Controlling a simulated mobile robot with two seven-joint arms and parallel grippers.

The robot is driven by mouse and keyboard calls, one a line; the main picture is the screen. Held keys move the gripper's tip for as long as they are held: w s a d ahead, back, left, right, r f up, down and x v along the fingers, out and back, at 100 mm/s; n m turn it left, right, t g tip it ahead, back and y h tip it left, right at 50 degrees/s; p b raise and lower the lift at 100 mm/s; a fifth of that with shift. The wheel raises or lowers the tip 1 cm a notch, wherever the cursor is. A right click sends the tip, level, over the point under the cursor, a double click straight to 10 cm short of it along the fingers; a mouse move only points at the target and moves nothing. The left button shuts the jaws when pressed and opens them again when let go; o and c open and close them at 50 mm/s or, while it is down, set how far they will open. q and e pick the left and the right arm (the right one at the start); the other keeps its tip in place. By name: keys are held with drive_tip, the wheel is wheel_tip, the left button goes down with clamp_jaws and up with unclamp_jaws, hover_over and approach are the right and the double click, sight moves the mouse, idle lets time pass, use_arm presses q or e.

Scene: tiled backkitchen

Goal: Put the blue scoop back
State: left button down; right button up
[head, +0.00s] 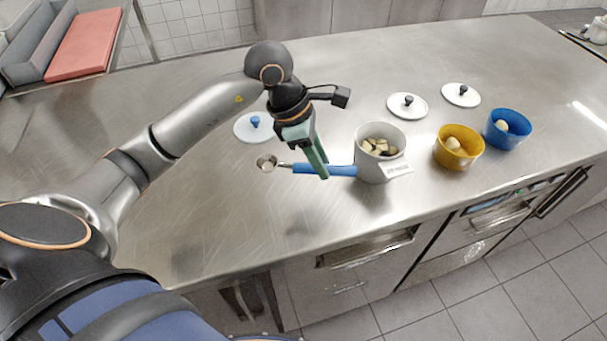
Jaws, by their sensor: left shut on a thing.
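The blue scoop (340,171) has a blue handle and a small metal bowl that points left. The handle's right end is close to this container's left side. A white lid with a blue knob (254,126) lies behind the scoop's bowl. My right gripper is not in view.
A yellow bowl (458,156) and a blue bowl (509,133), each with a pale item inside, stand at the right. Two white lids with black knobs (407,106) (461,95) lie behind them. The steel counter (230,220) is clear at the front left.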

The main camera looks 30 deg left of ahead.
sight(310, 189)
use_arm(q)
drive_tip(key=a+f, duration=0.1)
drive_tip(key=f, duration=0.1)
drive_tip(key=a+f, duration=0.1)
drive_tip(key=a, duration=0.1)
drive_tip(key=shift+s+f, duration=0.1)
drive_tip(key=shift+f, duration=0.25)
drive_tip(key=shift+a+f+p, duration=0.15)
drive_tip(key=shift+f+p, duration=0.15)
drive_tip(key=shift+f, duration=0.6)
drive_tip(key=shift+a+f+p, duration=0.15)
drive_tip(key=shift+f+p, duration=0.1)
drive_tip(key=shift+f, duration=0.65)
drive_tip(key=c, duration=0.7)
unclamp_jaws()
drive_tip(key=v, duration=1.2)
drive_tip(key=shift+s+b, duration=0.1)
drive_tip(key=shift+b, duration=0.3)
